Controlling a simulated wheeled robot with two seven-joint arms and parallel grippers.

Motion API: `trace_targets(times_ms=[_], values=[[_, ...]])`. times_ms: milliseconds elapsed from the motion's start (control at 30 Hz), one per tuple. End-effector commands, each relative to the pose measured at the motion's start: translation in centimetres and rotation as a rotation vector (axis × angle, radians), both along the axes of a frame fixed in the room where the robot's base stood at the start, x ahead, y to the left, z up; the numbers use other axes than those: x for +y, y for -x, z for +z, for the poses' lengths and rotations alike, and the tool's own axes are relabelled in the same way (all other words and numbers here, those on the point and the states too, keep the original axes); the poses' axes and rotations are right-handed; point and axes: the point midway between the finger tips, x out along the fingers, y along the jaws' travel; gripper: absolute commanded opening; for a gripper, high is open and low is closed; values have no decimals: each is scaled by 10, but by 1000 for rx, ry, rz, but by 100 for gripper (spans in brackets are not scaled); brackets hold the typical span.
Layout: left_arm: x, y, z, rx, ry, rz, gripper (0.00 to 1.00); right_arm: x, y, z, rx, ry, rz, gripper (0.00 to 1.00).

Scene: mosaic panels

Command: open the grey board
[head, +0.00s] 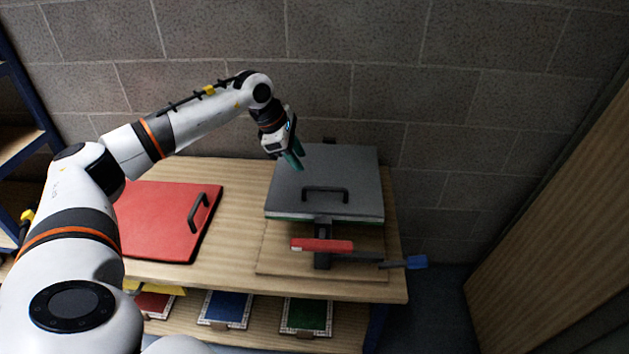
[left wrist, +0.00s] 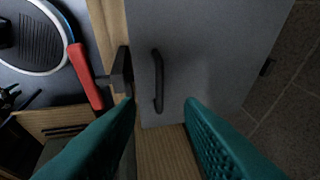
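The grey board (head: 350,178) is a flat square panel with a black bar handle (head: 325,194) near its front edge. It lies flat and looks shut, with a thin green edge under it, at the right of the wooden table. My left gripper (head: 297,160) is above the back left part of the board, fingers pointing down. In the left wrist view the green fingers (left wrist: 163,115) are spread apart and empty. The handle (left wrist: 157,80) shows ahead between them, apart from both fingers, on the grey board (left wrist: 205,50). My right gripper is not in view.
A red panel (head: 165,220) with a black handle lies left on the table (head: 243,210). A red-handled lever (head: 321,245) on a black post stands before the board, with a blue-tipped bar (head: 402,262). A block wall (head: 400,90) is behind. Small panels lie on the shelf below.

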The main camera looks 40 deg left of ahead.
Motion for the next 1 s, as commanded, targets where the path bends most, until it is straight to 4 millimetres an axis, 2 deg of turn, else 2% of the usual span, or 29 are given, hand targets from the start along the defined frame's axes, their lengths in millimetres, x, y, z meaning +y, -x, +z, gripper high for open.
trace_targets(times_ms=[300, 500, 700, 933, 1000], values=[[-17, -22, -57, 3, 4, -1, 34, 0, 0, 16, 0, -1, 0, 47], [-23, -33, -83, 0, 5, -2, 34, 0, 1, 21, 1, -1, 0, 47], [-26, -36, -93, 0, 3, -1, 34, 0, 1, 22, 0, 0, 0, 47], [-26, -36, -94, 0, 4, -2, 34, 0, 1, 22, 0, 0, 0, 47], [-26, -36, -93, 0, 4, -2, 25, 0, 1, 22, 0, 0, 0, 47]])
